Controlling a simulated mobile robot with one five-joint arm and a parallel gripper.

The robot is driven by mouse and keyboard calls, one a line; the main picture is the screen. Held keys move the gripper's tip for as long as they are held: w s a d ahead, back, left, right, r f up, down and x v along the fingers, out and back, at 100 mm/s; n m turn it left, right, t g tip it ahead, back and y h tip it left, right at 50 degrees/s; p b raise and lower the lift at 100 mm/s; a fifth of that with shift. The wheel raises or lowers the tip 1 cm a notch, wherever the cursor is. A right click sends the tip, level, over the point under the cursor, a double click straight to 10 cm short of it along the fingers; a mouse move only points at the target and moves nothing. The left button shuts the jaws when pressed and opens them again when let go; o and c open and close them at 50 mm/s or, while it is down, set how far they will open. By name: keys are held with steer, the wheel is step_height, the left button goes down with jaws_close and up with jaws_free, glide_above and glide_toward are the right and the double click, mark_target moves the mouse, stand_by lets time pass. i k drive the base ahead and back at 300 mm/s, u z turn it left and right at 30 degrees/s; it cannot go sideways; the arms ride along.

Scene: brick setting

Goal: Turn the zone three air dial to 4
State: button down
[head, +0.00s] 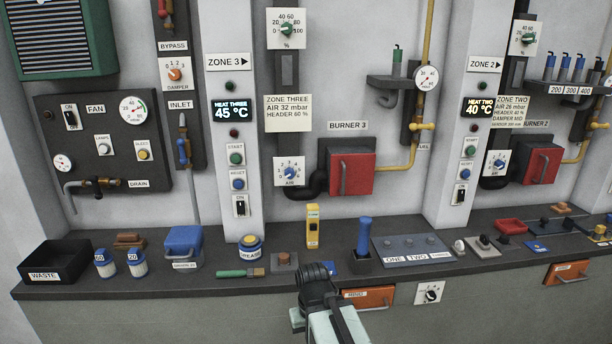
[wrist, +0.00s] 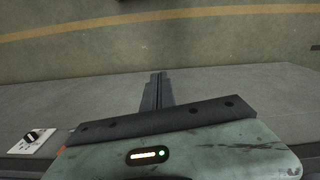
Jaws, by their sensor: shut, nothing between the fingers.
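The zone three air dial (head: 289,172) is a white square plate with a blue knob, marked AIR, on the back wall left of the red burner box. Its numbers are small, and I cannot tell for sure where the knob points. My gripper (wrist: 157,77) is shut and empty in the wrist view, its dark fingers together. In the head view my arm reaches over the bench's front edge, low and well apart from the dial. The dial does not show in the wrist view.
A zone three note (head: 288,113) hangs above the dial. Burner 3's red box (head: 351,173) and black pipe stand right of it. On the bench below are a yellow device (head: 312,226), a blue-handled tool (head: 363,237) and a grease tin (head: 250,247). Another air dial (head: 497,163) is at right.

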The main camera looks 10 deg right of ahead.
mark_target(289, 173)
steer(key=u, duration=2)
steer(key=i, duration=1.05)
steer(key=z, duration=1)
